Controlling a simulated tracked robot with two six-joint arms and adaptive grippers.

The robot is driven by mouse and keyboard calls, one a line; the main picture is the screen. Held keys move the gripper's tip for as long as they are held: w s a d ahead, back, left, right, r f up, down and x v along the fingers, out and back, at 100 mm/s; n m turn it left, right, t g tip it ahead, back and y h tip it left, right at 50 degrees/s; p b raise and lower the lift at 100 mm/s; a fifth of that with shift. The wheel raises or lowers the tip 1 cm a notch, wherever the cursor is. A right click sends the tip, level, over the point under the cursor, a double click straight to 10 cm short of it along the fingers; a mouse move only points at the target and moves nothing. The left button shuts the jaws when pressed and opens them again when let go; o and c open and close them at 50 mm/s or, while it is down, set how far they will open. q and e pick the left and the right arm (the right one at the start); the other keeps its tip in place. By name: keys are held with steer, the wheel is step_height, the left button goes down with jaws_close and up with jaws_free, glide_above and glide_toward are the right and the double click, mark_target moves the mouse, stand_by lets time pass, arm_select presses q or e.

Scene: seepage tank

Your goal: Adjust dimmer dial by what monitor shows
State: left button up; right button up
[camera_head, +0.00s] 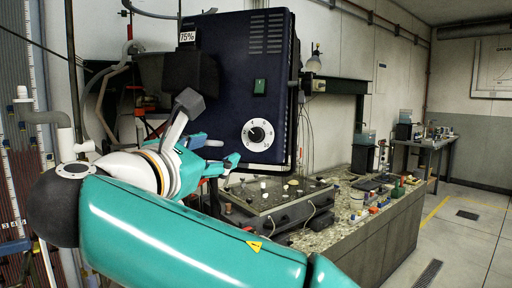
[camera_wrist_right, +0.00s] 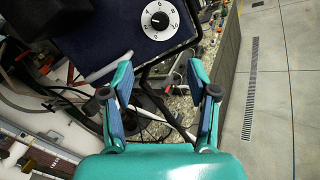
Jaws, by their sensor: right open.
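The dimmer dial (camera_head: 265,143), a white round plate with a black knob, is on the front of a dark blue cabinet (camera_head: 220,60). In the right wrist view the dial (camera_wrist_right: 167,29) is at the top, beyond the fingertips. The knob's exact setting is too small to read. A small display (camera_head: 187,37) reading 75% is at the cabinet's upper left. My right gripper (camera_head: 229,152) is open and empty, to the left of the dial and a little below it. Its spread fingers (camera_wrist_right: 160,80) are apart from the dial. My left gripper is not in view.
A green switch (camera_head: 260,86) is above the dial. A stone-topped bench (camera_head: 345,225) cluttered with small items lies below and right of the cabinet. Pipes and hoses (camera_head: 105,85) are at left. The floor (camera_head: 465,245) at right is clear.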

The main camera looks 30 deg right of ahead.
mark_target(253, 136)
steer(key=p+x, duration=0.2)
steer(key=x, duration=1.4)
steer(key=shift+w+d, duration=0.2)
steer(key=shift+d, duration=0.05)
steer(key=c, duration=1.1)
steer(key=shift+d, duration=0.2)
jaws_close()
steer(key=shift+a, duration=0.15)
